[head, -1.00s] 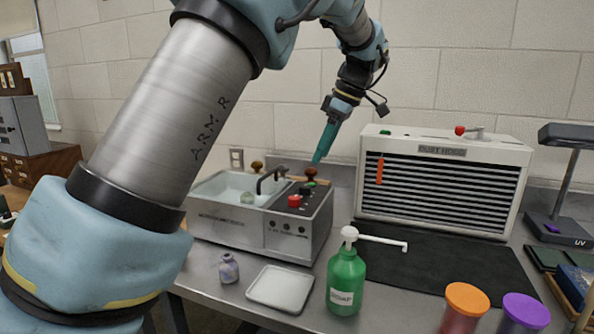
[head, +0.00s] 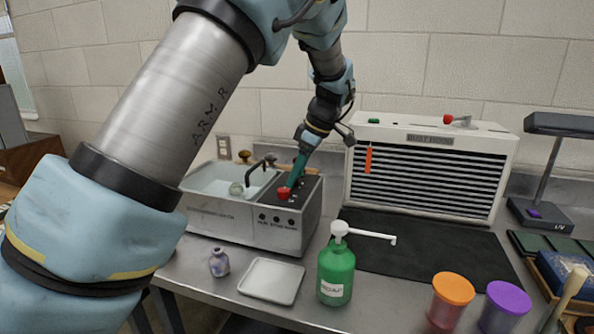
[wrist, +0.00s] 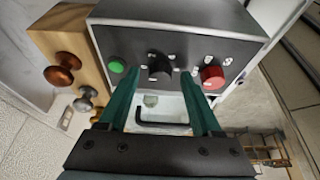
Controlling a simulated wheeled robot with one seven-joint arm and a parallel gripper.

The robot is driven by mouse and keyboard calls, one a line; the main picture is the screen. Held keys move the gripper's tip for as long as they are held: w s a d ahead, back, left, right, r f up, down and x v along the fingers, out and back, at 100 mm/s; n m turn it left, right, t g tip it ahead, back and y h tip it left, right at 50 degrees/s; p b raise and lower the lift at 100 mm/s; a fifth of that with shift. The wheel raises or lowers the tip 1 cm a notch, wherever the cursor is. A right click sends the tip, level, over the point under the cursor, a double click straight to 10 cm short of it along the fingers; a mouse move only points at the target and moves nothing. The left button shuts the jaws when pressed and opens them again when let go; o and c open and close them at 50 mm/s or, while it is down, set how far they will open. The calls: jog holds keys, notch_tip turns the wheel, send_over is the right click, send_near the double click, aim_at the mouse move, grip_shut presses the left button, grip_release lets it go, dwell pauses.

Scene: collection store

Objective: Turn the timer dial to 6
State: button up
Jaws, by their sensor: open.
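The grey ultrasonic-bath-like unit (head: 288,235) stands on the bench with a dark control panel on top. In the wrist view a black dial (wrist: 160,68) with small pale marks around it sits on this panel (wrist: 215,38); the marks are too small to read. A red knob (wrist: 212,77) is to its right and a green button (wrist: 117,65) to its left. My gripper (wrist: 160,73) is open, with its teal fingertips on either side of the black dial; contact is not clear. In the head view my gripper (head: 292,184) is low over the panel beside the red knob (head: 284,194) and hides the dial.
A green pump bottle (head: 336,272), a white tray (head: 271,281) and a small purple-grey jar (head: 219,263) stand in front. A white slatted dust hood (head: 430,168) is to the right.

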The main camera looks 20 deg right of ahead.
grip_shut()
dwell(0.6)
